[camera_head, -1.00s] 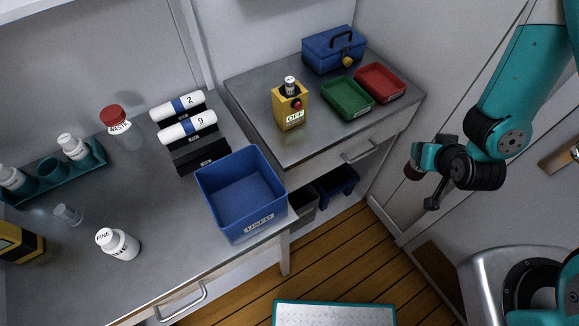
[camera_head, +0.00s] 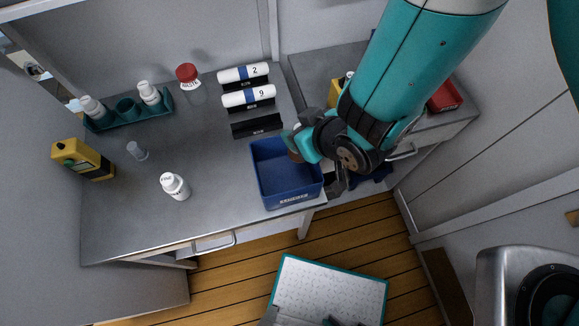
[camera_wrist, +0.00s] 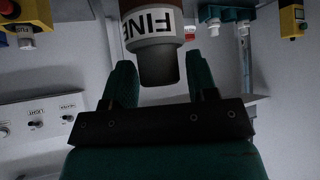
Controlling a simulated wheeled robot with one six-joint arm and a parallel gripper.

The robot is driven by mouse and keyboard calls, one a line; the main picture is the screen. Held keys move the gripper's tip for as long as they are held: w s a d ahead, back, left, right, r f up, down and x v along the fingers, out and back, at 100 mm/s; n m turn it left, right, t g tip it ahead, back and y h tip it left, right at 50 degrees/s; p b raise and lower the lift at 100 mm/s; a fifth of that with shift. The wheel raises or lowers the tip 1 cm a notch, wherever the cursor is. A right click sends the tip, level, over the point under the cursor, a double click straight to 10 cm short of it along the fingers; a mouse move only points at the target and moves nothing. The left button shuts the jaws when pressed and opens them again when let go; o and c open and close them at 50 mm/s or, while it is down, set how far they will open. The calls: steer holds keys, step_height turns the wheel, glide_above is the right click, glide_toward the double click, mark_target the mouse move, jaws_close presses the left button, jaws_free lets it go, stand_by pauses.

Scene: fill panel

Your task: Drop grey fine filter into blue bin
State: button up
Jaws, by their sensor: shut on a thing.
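The fine filter (camera_wrist: 152,28) is a dark grey-brown cylinder with a white FINE band. In the wrist view it sits between the two teal fingers of my gripper (camera_wrist: 160,78), which is shut on it. In the head view my gripper (camera_head: 303,146) is over the right back part of the blue bin (camera_head: 292,199), and a small brown end of the filter (camera_head: 295,156) shows by the fingers. The bin stands at the bench's right front corner, open at the top. Its visible floor looks empty; my arm hides its right back corner. I cannot tell the exact height of the filter above it.
Black holders with white cartridges marked 2 (camera_head: 243,73) and 9 (camera_head: 249,96) stand behind the bin. A white bottle (camera_head: 175,186) stands left of it, with a teal rack (camera_head: 128,112) farther back. A red tray (camera_head: 446,96) is on the right bench.

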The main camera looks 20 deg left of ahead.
step_height(320, 180, down, 6)
steer(key=s+a+n+b, duration=0.1)
steer(key=s+b, duration=0.1)
steer(key=b, duration=0.1)
steer(key=shift+s+a+r+g, duration=0.2)
steer(key=shift+s+g, duration=0.1)
steer(key=o, duration=1.3)
